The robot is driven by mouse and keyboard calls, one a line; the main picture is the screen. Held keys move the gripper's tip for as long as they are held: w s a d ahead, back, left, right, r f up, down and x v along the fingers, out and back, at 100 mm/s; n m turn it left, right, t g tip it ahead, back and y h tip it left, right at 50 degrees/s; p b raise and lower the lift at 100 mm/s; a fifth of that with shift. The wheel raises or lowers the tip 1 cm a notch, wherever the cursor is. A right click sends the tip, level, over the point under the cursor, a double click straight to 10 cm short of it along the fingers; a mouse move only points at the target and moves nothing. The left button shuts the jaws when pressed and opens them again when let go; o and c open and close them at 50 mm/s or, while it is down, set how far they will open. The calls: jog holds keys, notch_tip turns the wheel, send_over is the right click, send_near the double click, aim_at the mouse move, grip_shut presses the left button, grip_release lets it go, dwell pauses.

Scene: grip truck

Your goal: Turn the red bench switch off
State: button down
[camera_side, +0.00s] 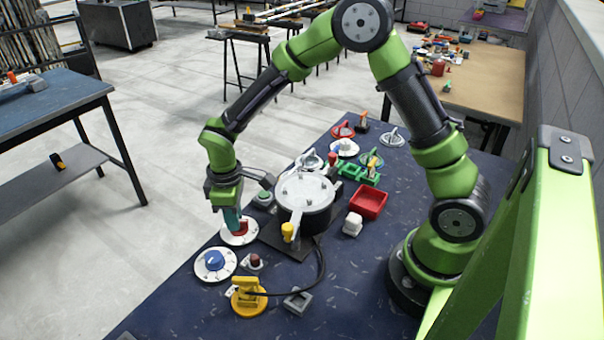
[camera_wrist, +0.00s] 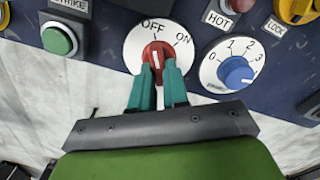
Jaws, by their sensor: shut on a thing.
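The red bench switch (camera_wrist: 156,52) is a red knob on a round white dial (camera_wrist: 133,45) marked OFF and ON. In the wrist view, the white line on the knob appears to point up toward OFF. My gripper (camera_wrist: 159,72) has its two teal fingers shut on the red knob from the near side, hiding its lower part. In the side view, my gripper (camera_side: 235,222) reaches down onto the red switch (camera_side: 241,228), at the far left edge of the dark blue bench.
A blue knob on a numbered dial (camera_wrist: 235,72) sits to the right. A green button (camera_wrist: 58,40) is at the left, and a HOT button is beyond. In the side view, a large round grey-topped device (camera_side: 308,188) stands close right of my gripper. A red tray (camera_side: 368,202) lies further right.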

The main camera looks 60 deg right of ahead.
jog(key=c, duration=1.1)
grip_release()
notch_tip(320, 180, up, 17)
jog(key=shift+f, duration=0.1)
jog(key=shift+w, duration=0.1)
jog(key=s+d+r+m+t, duration=0.1)
jog(key=s+d+m+t, duration=0.1)
jog(key=s, duration=0.3)
jog(key=s+d+r+m+t+y, duration=0.1)
jog(key=s+d+r+m+t, duration=0.1)
jog(key=s+m, duration=0.2)
jog(key=s+d+r+m+t+y, duration=0.1)
jog(key=s+d+r+m+t, duration=0.1)
jog(key=s, duration=0.6)
jog(key=shift+s+d+m+t, duration=0.1)
jog(key=shift+d+m+t, duration=0.2)
jog(key=shift+m+t, duration=0.55)
